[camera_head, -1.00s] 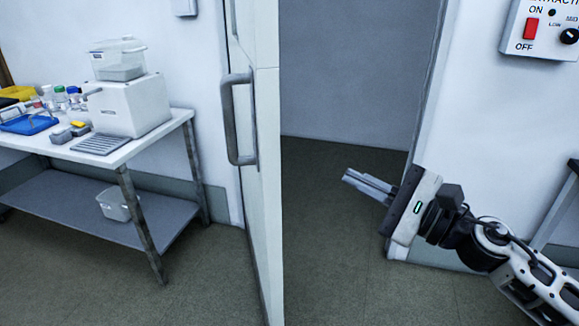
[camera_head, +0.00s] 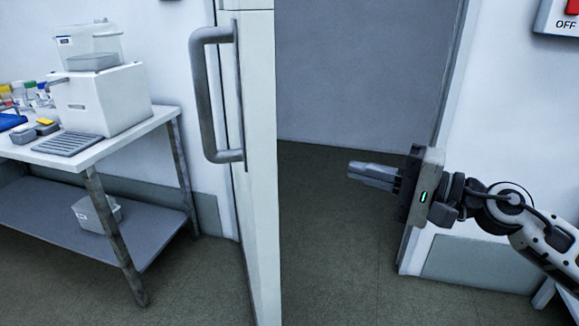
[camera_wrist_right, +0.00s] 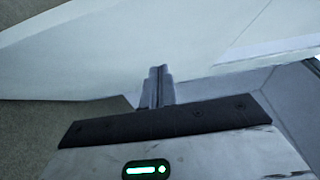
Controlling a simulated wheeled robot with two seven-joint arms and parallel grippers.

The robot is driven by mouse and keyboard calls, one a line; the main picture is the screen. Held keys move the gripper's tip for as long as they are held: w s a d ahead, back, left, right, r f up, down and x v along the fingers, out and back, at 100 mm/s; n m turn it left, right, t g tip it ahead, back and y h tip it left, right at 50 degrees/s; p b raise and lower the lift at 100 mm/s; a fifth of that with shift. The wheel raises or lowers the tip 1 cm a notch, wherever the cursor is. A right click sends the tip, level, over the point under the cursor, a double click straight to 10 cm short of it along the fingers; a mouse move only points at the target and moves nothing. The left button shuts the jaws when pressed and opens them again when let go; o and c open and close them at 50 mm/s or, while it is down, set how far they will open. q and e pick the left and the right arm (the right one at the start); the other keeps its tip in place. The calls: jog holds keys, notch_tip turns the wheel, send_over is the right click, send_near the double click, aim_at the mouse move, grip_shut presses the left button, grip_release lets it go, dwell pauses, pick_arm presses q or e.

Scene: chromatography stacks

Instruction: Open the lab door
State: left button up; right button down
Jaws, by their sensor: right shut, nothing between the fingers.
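The lab door (camera_head: 262,170) stands open, seen nearly edge-on left of the doorway in the head view. Its grey bar handle (camera_head: 203,95) is on the door's left face. My right gripper (camera_head: 350,171) is shut and empty, pointing left in the doorway, to the right of the door edge and apart from the handle. In the right wrist view the shut fingers (camera_wrist_right: 158,75) point toward a broad pale surface, which looks like the door (camera_wrist_right: 150,45). A gap to it cannot be judged there. My left gripper is not in view.
A metal bench (camera_head: 100,152) with a white box (camera_head: 100,98) and labware stands left of the door. The door frame (camera_head: 440,130) is right of the opening, with a switch panel (camera_head: 558,18) on the wall. The floor (camera_head: 330,260) through the doorway is clear.

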pick_arm(q)
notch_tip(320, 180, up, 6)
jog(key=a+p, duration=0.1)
jog(key=p, duration=0.4)
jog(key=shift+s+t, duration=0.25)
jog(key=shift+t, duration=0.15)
pick_arm(e)
jog(key=s+a+x, duration=0.1)
jog(key=s+x, duration=0.1)
jog(key=x, duration=1)
jog(key=shift+s+a, duration=0.25)
jog(key=shift+a, duration=0.1)
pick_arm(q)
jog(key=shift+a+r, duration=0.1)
pick_arm(e)
jog(key=shift+r, duration=0.1)
